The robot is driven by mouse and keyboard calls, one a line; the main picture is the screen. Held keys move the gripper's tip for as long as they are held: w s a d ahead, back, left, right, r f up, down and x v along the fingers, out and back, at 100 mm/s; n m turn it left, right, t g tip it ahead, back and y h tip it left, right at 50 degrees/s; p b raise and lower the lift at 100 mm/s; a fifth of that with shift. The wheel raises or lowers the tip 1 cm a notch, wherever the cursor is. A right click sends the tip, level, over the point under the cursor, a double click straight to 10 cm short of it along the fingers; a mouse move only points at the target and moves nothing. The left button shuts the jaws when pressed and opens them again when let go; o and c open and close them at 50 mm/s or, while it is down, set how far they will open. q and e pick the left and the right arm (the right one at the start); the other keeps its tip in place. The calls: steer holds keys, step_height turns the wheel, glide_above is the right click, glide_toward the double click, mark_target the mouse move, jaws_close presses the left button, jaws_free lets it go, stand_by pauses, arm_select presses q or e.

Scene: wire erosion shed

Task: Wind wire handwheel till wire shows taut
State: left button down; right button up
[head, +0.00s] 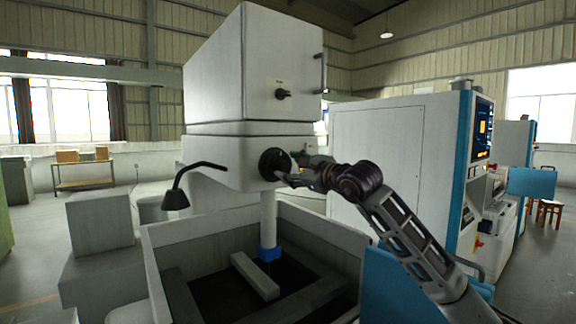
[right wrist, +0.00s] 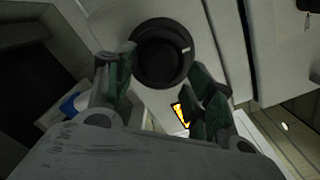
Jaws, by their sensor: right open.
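The black round handwheel (head: 272,164) sits on the front of the white machine head. In the right wrist view the handwheel (right wrist: 160,58) shows a dark hub and a pale mark on its right side. My right gripper (head: 296,172) is just in front of it. In the wrist view its two green-padded fingers (right wrist: 162,85) are open, one to each side of the wheel's lower part; I cannot tell whether they touch it. A small dark panel with a yellow-orange sign (right wrist: 181,114) is partly hidden by the right finger. I cannot make out the wire. My left gripper is not in view.
A dark switch (head: 282,94) is on the upper cabinet (head: 215,75). A black lamp (head: 176,199) juts out left of the head. Below are a column with a blue end (head: 268,252) and an open tank (head: 160,262) holding a pale bar (head: 255,276). A blue-edged cabinet (head: 375,140) stands right.

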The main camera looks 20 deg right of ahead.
steer(key=shift+w+a, duration=0.25)
steer(key=shift+w, duration=0.45)
steer(key=shift+w+a, duration=0.1)
steer(key=shift+w, duration=0.2)
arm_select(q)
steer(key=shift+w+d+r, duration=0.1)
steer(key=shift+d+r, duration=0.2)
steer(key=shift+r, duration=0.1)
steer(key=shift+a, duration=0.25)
arm_select(e)
steer(key=shift+c, duration=0.4)
steer(key=c, duration=0.9)
steer(key=shift+c, duration=0.2)
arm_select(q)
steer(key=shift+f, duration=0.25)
